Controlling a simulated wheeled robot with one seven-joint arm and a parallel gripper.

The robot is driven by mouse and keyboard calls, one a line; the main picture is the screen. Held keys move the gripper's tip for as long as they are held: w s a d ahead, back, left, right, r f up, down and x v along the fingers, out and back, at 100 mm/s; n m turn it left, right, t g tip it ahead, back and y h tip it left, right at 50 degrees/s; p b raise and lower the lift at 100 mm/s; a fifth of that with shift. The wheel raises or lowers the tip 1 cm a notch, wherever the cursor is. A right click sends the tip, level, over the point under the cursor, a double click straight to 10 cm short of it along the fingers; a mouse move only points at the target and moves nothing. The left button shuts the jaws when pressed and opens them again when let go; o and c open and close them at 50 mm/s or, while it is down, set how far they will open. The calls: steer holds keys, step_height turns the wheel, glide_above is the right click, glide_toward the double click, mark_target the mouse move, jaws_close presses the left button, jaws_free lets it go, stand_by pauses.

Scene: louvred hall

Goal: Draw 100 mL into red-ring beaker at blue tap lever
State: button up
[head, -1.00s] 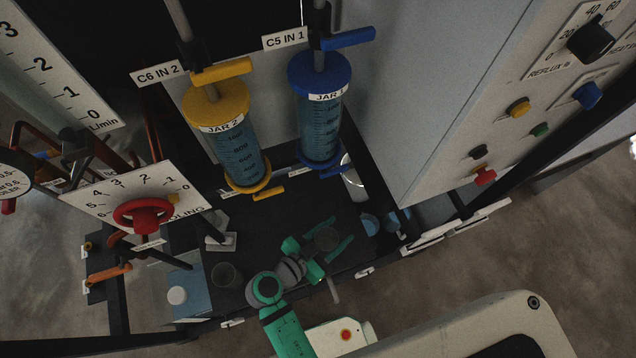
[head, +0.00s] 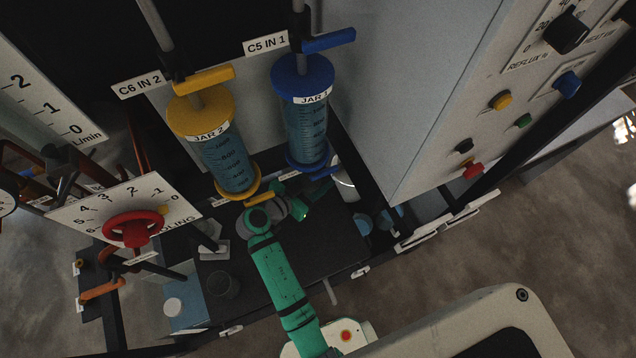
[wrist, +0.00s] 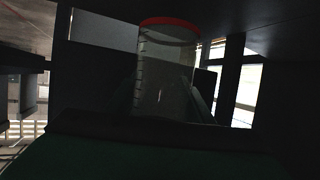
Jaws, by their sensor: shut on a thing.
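The red-ring beaker (wrist: 165,75) stands upright in the wrist view, with a red band at its rim and dark graduation marks on its left side. It looks clear, and I see no liquid level in it. The beaker is hard to make out in the head view. JAR 1 (head: 305,125) is a clear graduated cylinder with blue caps and bluish liquid. Its blue tap lever (head: 322,172) sits at its foot, just above my gripper. The tap outlet is hidden.
Yellow-capped JAR 2 (head: 225,160) hangs just left, with its yellow lever (head: 258,200) close to my wrist. A white container (head: 346,187) stands right of my gripper. A dark beaker (head: 222,284) is at front left. The grey cabinet (head: 420,90) bounds the right side.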

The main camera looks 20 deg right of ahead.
mark_target(316, 185)
steer(key=shift+f, duration=1.65)
steer(key=o, duration=1)
steer(key=shift+f, duration=0.1)
steer(key=shift+o, duration=0.2)
steer(key=v, duration=1.2)
steer(key=shift+s, duration=0.1)
